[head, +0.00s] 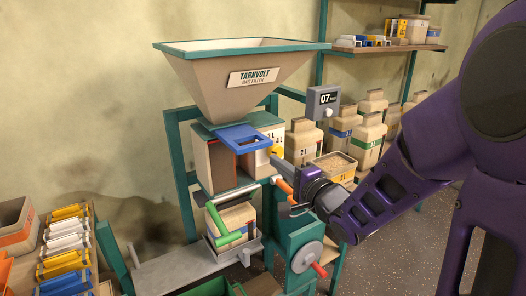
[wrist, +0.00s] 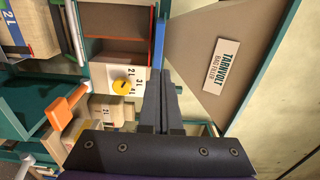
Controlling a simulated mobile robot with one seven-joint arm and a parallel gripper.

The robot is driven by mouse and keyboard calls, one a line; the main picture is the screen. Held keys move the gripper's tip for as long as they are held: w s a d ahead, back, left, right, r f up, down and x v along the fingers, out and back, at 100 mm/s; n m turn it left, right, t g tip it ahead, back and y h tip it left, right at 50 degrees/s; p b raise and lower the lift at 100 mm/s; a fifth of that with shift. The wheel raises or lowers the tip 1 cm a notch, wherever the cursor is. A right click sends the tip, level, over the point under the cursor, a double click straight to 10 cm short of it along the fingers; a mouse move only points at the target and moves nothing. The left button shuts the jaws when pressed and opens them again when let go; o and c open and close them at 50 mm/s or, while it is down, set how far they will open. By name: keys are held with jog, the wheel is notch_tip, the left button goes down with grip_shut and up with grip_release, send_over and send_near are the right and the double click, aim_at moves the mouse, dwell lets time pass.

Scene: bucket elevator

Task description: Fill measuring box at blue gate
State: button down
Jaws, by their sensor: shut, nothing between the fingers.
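The blue gate (head: 243,137) is a blue slide plate with a handle under the hopper (head: 240,68). In the wrist view the gate (wrist: 158,42) is edge-on, just beyond my fingertips. The measuring box (head: 222,163) sits below it, with 2L, 3L and 4L marks and a yellow pointer (wrist: 121,87) on its side panel. No grain shows inside its visible part. My gripper (head: 277,160) is shut and empty, to the right of the gate near the marked panel. In the wrist view its fingers (wrist: 163,76) lie together; I cannot tell whether they touch the gate.
Below the box are a green lever (head: 222,226) and a filled container on a tray. An orange handle (head: 283,186) is close under my gripper. A display reading 07 (head: 324,102) stands right of the hopper. Containers (head: 340,130) stand behind my arm.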

aim_at(255, 146)
jog(key=x, duration=0.7)
jog(key=shift+w+a, duration=0.1)
jog(key=shift+w, duration=0.05)
jog(key=x, duration=0.4)
jog(key=shift+w+a, duration=0.15)
jog(key=shift+w, duration=0.05)
jog(key=shift+w+a, duration=0.25)
jog(key=shift+w, duration=0.05)
jog(key=shift+r, duration=0.2)
jog(key=shift+s, duration=0.1)
